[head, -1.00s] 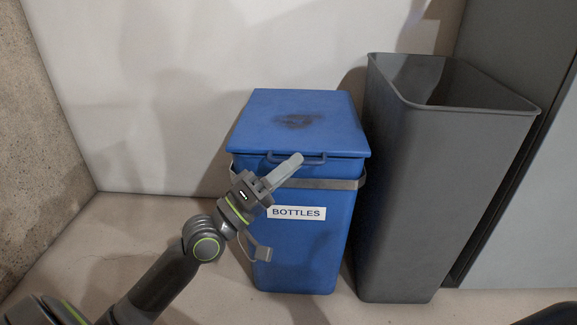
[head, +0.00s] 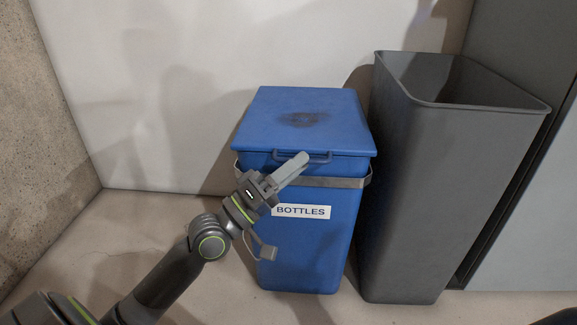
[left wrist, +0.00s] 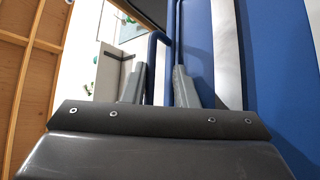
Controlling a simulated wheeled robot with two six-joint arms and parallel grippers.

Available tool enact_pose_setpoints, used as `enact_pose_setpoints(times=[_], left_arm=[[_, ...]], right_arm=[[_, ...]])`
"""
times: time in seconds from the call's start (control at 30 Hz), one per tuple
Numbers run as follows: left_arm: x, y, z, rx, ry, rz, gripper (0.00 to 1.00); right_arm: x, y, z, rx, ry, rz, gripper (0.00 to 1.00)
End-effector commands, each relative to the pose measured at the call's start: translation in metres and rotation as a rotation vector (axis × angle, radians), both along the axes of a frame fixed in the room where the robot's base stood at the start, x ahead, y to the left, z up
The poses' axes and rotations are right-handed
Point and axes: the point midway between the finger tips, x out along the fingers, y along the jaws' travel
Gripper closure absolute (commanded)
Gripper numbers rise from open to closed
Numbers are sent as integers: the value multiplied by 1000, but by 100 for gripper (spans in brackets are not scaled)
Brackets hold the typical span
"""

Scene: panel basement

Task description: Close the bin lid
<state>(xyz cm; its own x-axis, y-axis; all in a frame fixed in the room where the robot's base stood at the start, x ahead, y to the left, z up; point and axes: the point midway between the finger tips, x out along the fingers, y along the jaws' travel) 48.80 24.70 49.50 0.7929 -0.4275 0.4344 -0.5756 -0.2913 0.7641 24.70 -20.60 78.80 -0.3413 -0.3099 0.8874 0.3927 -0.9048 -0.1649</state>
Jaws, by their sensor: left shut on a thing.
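The blue bin (head: 312,245) with a "BOTTLES" label stands on the floor in the middle of the head view. Its blue lid (head: 300,110), with a dark smudge on top, lies over the bin's opening. I cannot tell whether a thin gap is left under its front edge. A blue loop handle (head: 320,158) is on the lid's front edge. My left gripper (head: 298,163) is at this handle, its jaws shut on it. In the left wrist view the blue handle bar (left wrist: 153,60) runs between the two fingers (left wrist: 158,86). My right gripper is not in view.
A tall grey open bin (head: 430,190) stands close to the right of the blue bin. A grey band (head: 345,182) runs around the blue bin below the lid. A white wall (head: 180,90) is behind. The floor (head: 130,225) to the left is clear.

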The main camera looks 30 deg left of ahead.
Motion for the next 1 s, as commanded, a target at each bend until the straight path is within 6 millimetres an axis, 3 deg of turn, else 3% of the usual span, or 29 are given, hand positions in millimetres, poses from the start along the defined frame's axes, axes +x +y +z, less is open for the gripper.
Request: enact_pose_setpoints(times=[0.27,1.0], left_arm=[[-5,5,-10,7,15,4,82],[-96,52,-55,5,6,1,82]], right_arm=[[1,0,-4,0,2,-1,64],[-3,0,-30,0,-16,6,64]])
